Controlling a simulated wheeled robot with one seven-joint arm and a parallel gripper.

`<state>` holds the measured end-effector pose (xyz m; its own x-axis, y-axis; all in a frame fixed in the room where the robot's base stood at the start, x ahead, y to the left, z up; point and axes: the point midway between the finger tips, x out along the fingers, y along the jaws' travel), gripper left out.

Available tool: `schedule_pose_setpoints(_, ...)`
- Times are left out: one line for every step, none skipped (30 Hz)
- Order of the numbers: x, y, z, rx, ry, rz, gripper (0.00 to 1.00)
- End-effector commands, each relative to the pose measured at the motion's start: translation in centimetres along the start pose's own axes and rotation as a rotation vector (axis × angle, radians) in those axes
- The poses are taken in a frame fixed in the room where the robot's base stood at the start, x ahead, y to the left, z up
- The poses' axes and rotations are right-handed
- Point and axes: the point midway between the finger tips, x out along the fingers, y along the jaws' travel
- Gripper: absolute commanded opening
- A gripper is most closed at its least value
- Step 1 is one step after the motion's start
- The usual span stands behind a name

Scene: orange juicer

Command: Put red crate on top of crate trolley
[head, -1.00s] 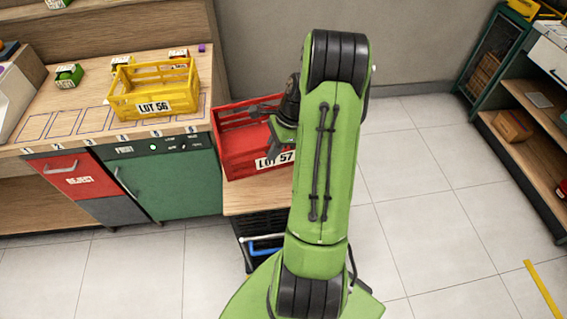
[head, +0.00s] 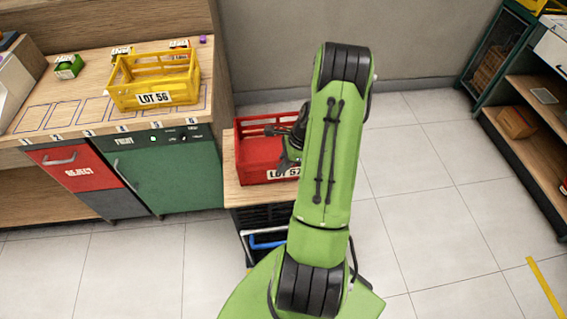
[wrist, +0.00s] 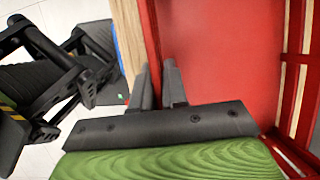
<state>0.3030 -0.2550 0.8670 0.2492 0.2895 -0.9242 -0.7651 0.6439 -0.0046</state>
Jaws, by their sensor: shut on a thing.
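The red crate (head: 258,160), with a LOT 57 label, is upright over the wooden top of the crate trolley (head: 244,196). It looks level and seems to rest there, but I cannot tell whether its base fully touches. My gripper (head: 287,158) is at the crate's right part, partly hidden by my arm. In the wrist view my gripper (wrist: 158,85) is shut on the red crate's wall, with the red inner face (wrist: 215,45) filling the right. My arm hides the crate's right end and part of the trolley.
A yellow crate (head: 150,82) labelled LOT 56 stands on the wooden counter (head: 40,105) at left, above a green cabinet (head: 170,175) close beside the trolley. A blue bar (head: 266,243) shows low on the trolley. Shelves (head: 535,140) stand at far right; the floor between is clear.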

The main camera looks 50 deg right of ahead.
Motion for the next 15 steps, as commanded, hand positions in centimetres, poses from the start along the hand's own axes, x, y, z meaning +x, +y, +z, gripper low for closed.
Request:
schedule_pose_setpoints(0.20, 0.01, -0.08, 0.000, 0.000, 0.000, 0.14)
schedule_pose_setpoints(0.15, 0.00, -0.06, 0.000, 0.000, 0.000, 0.19)
schedule_pose_setpoints(0.13, 0.00, -0.05, 0.000, 0.000, 0.000, 0.25)
schedule_pose_setpoints(0.12, 0.00, -0.04, 0.000, 0.000, 0.000, 0.30)
schedule_pose_setpoints(0.12, 0.00, -0.04, 0.000, 0.000, 0.000, 0.34)
schedule_pose_setpoints(0.11, 0.00, -0.04, 0.000, 0.000, 0.000, 0.38)
schedule_pose_setpoints(0.11, 0.00, -0.03, 0.000, 0.000, 0.000, 0.38)
schedule_pose_setpoints(0.11, 0.00, -0.03, 0.000, 0.000, 0.000, 0.38)
schedule_pose_setpoints(0.10, 0.00, -0.03, 0.000, 0.000, 0.000, 0.38)
schedule_pose_setpoints(0.10, 0.00, -0.03, 0.000, 0.000, 0.000, 0.38)
schedule_pose_setpoints(0.10, 0.00, -0.03, 0.000, 0.000, 0.000, 0.38)
schedule_pose_setpoints(0.10, 0.00, -0.03, -0.001, 0.000, 0.000, 0.38)
schedule_pose_setpoints(0.07, 0.00, -0.02, -0.001, 0.000, 0.000, 0.38)
schedule_pose_setpoints(-0.03, 0.00, 0.02, -0.001, 0.000, 0.000, 0.38)
schedule_pose_setpoints(-0.33, -0.01, 0.14, -0.001, 0.000, 0.000, 0.38)
